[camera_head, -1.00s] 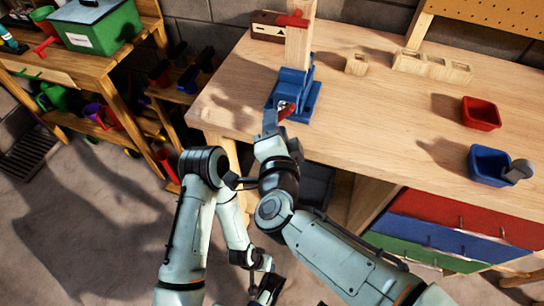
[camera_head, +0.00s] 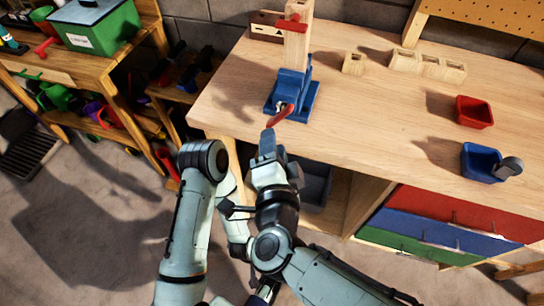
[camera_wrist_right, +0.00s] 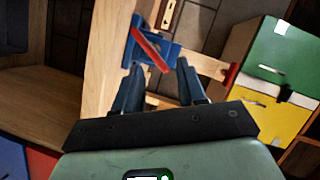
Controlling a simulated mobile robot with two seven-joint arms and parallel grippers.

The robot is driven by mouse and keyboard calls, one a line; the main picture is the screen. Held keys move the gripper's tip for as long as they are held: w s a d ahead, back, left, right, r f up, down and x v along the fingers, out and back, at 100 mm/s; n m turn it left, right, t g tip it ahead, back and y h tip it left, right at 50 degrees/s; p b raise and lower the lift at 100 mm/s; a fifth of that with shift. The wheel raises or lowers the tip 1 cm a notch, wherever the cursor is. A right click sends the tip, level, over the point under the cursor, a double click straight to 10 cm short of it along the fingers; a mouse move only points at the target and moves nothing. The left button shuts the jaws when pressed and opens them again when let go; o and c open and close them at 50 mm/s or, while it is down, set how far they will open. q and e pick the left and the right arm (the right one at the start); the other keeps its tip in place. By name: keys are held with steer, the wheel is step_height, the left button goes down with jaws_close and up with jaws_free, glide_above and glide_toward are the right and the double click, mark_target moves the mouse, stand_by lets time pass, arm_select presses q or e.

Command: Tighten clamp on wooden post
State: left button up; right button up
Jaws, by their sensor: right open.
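The wooden post (camera_head: 297,45) stands upright in a blue clamp (camera_head: 293,92) near the workbench's left edge. A red piece sits near the top of the post. The clamp's red handle (camera_head: 280,116) points out on the near side, slanted. My right gripper (camera_head: 267,143) is just in front of the handle, apart from it. In the right wrist view its two fingers (camera_wrist_right: 158,88) are open and empty, with the red handle (camera_wrist_right: 150,49) and blue clamp (camera_wrist_right: 158,42) beyond the tips. My left gripper (camera_head: 264,293) is low at the bottom edge, mostly hidden.
The workbench (camera_head: 370,120) holds wooden blocks (camera_head: 427,65), a red bin (camera_head: 474,111) and a blue bin (camera_head: 483,161) at right. Coloured drawers (camera_head: 440,225) are under it. A shelf with a green box (camera_head: 97,28) stands left. Bench space right of the clamp is clear.

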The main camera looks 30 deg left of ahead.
arm_select(q)
steer(key=shift+w+r+p, duration=0.1)
steer(key=shift+r+p, duration=0.5)
steer(key=shift+r, duration=0.15)
arm_select(e)
steer(key=shift+r+v, duration=0.2)
steer(key=shift+v, duration=1.7)
steer(key=shift+a, duration=0.2)
arm_select(q)
steer(key=s+d+g+h+p, duration=0.1)
steer(key=s+d+g, duration=0.1)
steer(key=s, duration=0.5)
steer(key=shift+d+r, duration=0.45)
arm_select(e)
steer(key=v, duration=1.3)
steer(key=shift+s, duration=0.25)
steer(key=shift+d, duration=0.1)
